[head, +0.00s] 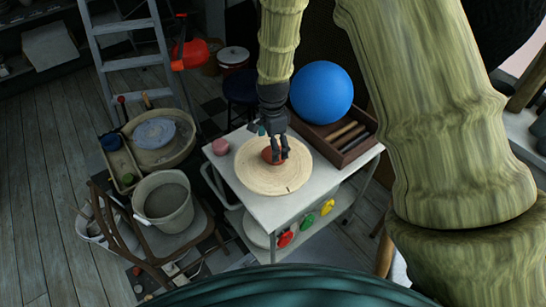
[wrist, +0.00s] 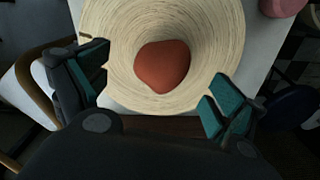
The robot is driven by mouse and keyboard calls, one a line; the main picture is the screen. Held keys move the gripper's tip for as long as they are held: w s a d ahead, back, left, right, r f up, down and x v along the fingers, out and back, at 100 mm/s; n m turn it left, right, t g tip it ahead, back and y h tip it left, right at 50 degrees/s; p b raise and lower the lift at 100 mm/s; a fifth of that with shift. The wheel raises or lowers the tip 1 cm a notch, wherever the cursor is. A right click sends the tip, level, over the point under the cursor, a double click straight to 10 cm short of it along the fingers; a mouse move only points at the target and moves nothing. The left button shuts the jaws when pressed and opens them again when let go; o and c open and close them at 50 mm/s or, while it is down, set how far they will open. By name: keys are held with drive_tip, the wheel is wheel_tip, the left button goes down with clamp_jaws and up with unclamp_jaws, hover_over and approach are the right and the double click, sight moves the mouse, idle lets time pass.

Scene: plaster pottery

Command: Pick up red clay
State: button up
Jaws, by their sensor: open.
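The red clay (wrist: 162,66) is a smooth reddish-brown lump. It sits on a round, pale, ridged disc (wrist: 112,32). In the head view the clay (head: 267,155) shows near the middle of the disc (head: 300,180), partly hidden behind my gripper (head: 279,153). In the wrist view my gripper (wrist: 155,92) is open, with a teal-padded finger on each side. The clay lies between and slightly beyond the fingertips. I see no contact between fingers and clay in the wrist view.
The disc rests on a white cart top (head: 270,212). A pink lump (head: 221,147) is left of the disc. A blue ball (head: 321,92) and a wooden tool box (head: 352,150) stand behind it. A bucket (head: 163,205) on a chair is at the left.

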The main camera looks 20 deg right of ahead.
drive_tip(key=shift+s+f, duration=0.1)
drive_tip(key=shift+f, duration=0.65)
drive_tip(key=shift+w+d+f+p, duration=0.1)
drive_tip(key=shift+w+f+p, duration=0.1)
drive_tip(key=shift+f+p, duration=0.4)
drive_tip(key=shift+w+d+f+p, duration=0.15)
drive_tip(key=shift+f+p, duration=0.15)
drive_tip(key=shift+f, duration=0.45)
drive_tip(key=shift+a+f, duration=0.1)
drive_tip(key=shift+f, duration=1.05)
drive_tip(key=c, duration=1.7)
drive_tip(key=shift+c, duration=1.1)
drive_tip(key=shift+w+r, duration=0.1)
drive_tip(key=shift+r, duration=0.05)
